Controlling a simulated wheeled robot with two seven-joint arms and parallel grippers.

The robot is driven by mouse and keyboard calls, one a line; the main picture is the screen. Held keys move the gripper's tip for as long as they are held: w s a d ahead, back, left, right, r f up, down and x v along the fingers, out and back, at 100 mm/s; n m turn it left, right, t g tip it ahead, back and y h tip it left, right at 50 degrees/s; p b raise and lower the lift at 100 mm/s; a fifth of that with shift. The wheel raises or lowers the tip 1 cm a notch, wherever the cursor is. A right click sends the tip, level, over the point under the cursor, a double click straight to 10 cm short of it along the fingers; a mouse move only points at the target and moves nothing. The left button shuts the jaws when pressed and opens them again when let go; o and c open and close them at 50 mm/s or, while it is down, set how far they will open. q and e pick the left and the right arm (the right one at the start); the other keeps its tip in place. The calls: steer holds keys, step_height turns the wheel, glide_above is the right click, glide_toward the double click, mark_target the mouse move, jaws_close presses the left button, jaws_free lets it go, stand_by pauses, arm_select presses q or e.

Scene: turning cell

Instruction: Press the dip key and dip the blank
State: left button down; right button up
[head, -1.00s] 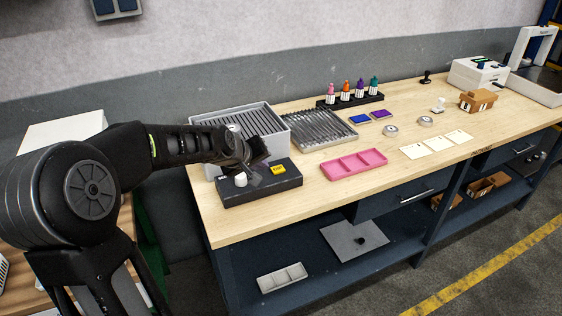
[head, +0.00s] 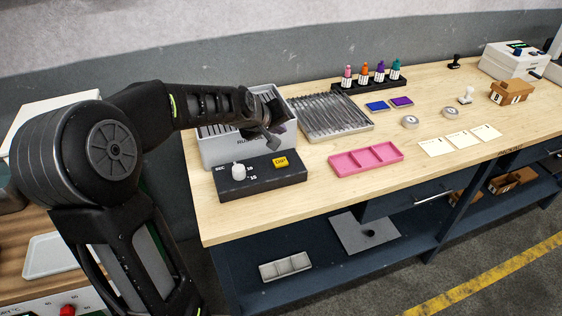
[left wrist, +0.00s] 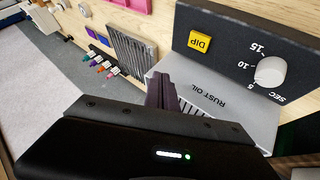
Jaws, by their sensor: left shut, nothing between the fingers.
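The yellow DIP key (head: 281,162) sits on top of a black control box (head: 262,182), beside a white dial knob (head: 238,170). The key (left wrist: 200,42) and knob (left wrist: 270,71) also show in the left wrist view. Behind the box stands the grey tank (head: 222,152) marked RUST OIL, with slots along its top. My left gripper (head: 273,143) is shut and empty, in front of the tank's right part and above the DIP key, apart from it. The fingers also show in the left wrist view (left wrist: 163,88). I cannot make out a blank. My right gripper is out of view.
A metal ribbed tray (head: 332,116) lies right of the tank. A pink tray (head: 366,159) lies at the bench front. Ink bottles (head: 363,76), ink pads, round tins and white cards (head: 459,140) are farther right.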

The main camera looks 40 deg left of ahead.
mark_target(279, 164)
arm_select(q)
steer(key=shift+f+b, duration=3.45)
steer(key=shift+f, duration=0.8)
steer(key=shift+f+b, duration=0.4)
steer(key=shift+b, duration=0.05)
